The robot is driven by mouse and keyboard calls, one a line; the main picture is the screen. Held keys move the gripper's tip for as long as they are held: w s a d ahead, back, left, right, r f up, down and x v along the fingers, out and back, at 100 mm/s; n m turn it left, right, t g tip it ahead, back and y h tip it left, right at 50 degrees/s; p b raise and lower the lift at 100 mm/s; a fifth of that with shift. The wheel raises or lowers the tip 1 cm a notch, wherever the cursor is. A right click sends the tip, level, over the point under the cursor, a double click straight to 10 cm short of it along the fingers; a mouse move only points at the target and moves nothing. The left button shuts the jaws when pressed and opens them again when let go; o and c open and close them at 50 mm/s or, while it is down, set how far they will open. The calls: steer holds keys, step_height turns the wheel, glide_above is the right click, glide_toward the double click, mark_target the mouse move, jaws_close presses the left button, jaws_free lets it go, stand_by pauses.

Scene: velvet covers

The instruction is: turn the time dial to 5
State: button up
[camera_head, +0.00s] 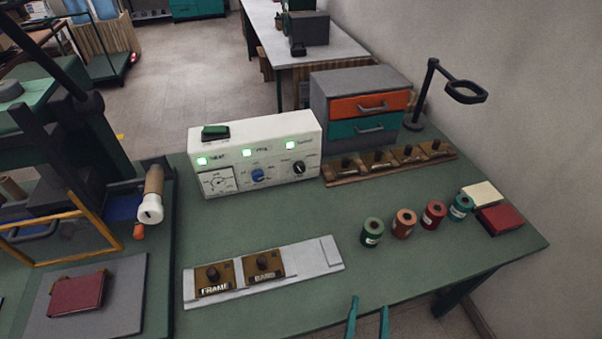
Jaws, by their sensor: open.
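A white control box (225,151) stands at the back of the green table. My gripper (368,302) shows as two teal fingertips at the bottom edge. They are apart, with nothing between them, well in front of the box and to its right.
A grey strip (314,259) with two brown knobbed blocks lies in front of the box. Several spools (403,223) stand at the right. A drawer unit (337,85) and a wooden rack (343,181) are beside the box. The table between box and strip is clear.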

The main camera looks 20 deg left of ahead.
steer(key=w+a+r+m, duration=0.1)
steer(key=w+r+m, duration=0.25)
steer(key=w, duration=0.65)
steer(key=w+a+r+m, duration=0.1)
steer(key=w+r+m, duration=0.25)
steer(key=w, duration=0.75)
steer(key=w+a+r+m, duration=0.1)
steer(key=w+r+m, duration=0.25)
steer(key=w, duration=0.65)
steer(key=m+g+y, duration=0.2)
steer(key=m+y, duration=0.4)
steer(key=y, duration=0.3)
glide_toward(300, 170)
steer(key=shift+w+a+f, duration=0.2)
steer(key=shift+w, duration=0.4)
steer(key=shift+x, duration=3.85)
steer(key=shift+a+r, duration=0.1)
steer(key=shift+s, duration=0.1)
steer(key=c, duration=1)
